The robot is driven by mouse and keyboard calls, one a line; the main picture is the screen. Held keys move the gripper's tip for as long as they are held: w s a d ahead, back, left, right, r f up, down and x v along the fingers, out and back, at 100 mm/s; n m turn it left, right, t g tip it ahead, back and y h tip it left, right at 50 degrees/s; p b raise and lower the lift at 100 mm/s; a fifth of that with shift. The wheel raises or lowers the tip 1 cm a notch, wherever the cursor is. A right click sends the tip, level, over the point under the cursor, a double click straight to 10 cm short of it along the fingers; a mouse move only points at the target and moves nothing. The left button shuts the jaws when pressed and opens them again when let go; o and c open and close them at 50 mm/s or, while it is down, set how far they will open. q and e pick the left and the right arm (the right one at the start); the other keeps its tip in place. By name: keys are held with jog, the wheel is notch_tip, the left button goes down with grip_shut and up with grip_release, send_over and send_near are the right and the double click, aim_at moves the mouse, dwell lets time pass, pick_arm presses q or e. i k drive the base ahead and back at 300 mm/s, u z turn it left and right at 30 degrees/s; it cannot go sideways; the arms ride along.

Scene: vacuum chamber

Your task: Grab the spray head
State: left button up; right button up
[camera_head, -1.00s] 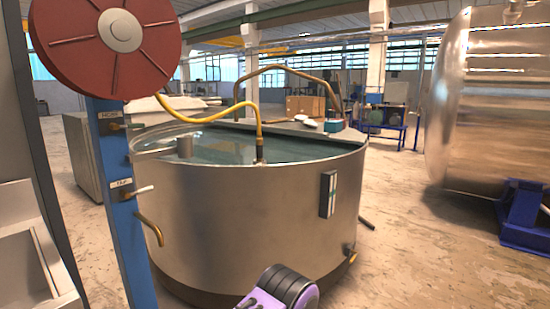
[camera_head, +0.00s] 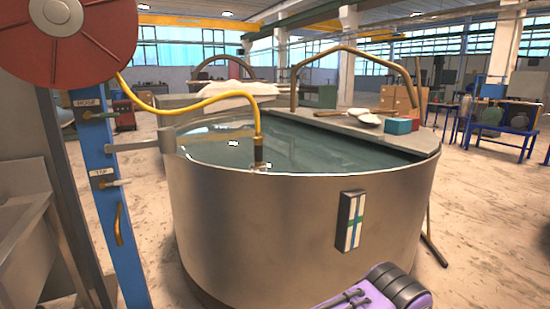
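A yellow hose (camera_head: 190,107) runs from the red reel (camera_head: 80,40) over to the round metal tank (camera_head: 290,240). It bends down at the tank's near side and ends in a dark, upright fitting (camera_head: 259,151), which looks like the spray head. The fitting's lower end is at the water, just behind the near rim; whether it touches the rim I cannot tell. Neither of my grippers is in view. Only a purple and black part, seemingly of my arm, shows at the bottom edge, well below the fitting.
A grey sink (camera_head: 25,230) is at the far left. A ledge (camera_head: 350,124) across the tank's far right bears a teal box (camera_head: 398,126) and white dishes. Open floor lies to the right.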

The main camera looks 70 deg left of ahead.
aim_at(258, 140)
jog(key=u, duration=0.4)
jog(key=i, duration=1)
jog(key=u, duration=0.7)
